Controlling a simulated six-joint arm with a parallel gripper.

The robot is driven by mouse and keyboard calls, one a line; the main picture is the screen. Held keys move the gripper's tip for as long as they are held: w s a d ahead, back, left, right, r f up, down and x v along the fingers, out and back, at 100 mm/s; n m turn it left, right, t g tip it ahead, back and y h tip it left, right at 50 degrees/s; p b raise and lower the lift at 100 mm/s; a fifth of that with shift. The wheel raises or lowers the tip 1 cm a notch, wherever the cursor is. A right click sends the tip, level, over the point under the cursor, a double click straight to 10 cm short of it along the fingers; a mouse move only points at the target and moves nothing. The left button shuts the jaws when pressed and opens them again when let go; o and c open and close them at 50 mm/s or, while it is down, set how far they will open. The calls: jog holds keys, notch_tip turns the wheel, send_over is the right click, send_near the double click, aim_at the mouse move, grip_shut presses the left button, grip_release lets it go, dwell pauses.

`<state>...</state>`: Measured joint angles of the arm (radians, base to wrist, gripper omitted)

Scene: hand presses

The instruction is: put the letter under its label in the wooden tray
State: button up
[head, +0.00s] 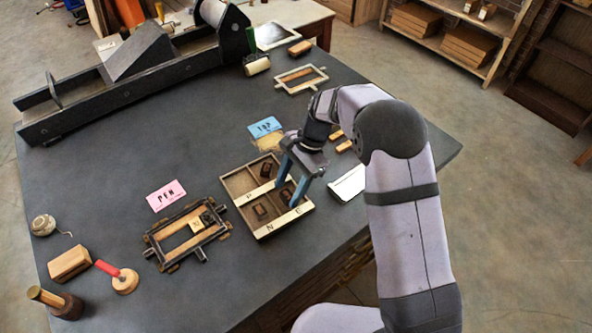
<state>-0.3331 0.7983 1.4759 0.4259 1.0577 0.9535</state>
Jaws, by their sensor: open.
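The wooden tray (222,182) lies on the dark table, split into compartments with pale label strips. I read P, N and E on the strips; another label may be hidden by my gripper. Small dark letter blocks lie in the tray: one in the far compartment (266,170), one at the near left (260,211) and one at the near right (285,196). Their letters are too small to read. My gripper (286,195) points down over the tray's right side. Its blue fingers are apart, seemingly either side of the near-right block; contact cannot be told.
A pink PEN card (166,195) and a blue TOP card (265,127) lie nearby. A long press (120,80) fills the back left. The table's middle left is clear.

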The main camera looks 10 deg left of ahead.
jog(key=b+v, duration=0.3)
jog(key=v, duration=0.8)
jog(key=shift+r, duration=0.35)
jog(key=shift+d, duration=0.15)
jog(key=s+d+f+n+t+h, duration=0.1)
jog(key=s+d+f+n, duration=0.3)
jog(key=s+d, duration=0.6)
jog(key=s+d+f+n+t+h, duration=0.2)
jog(key=s+d+f+n, duration=0.2)
jog(key=s+d, duration=0.6)
jog(key=shift+s+n+h, duration=0.3)
jog(key=shift+s+n, duration=0.2)
jog(key=shift+n, duration=0.5)
jog(key=shift+a, duration=0.1)
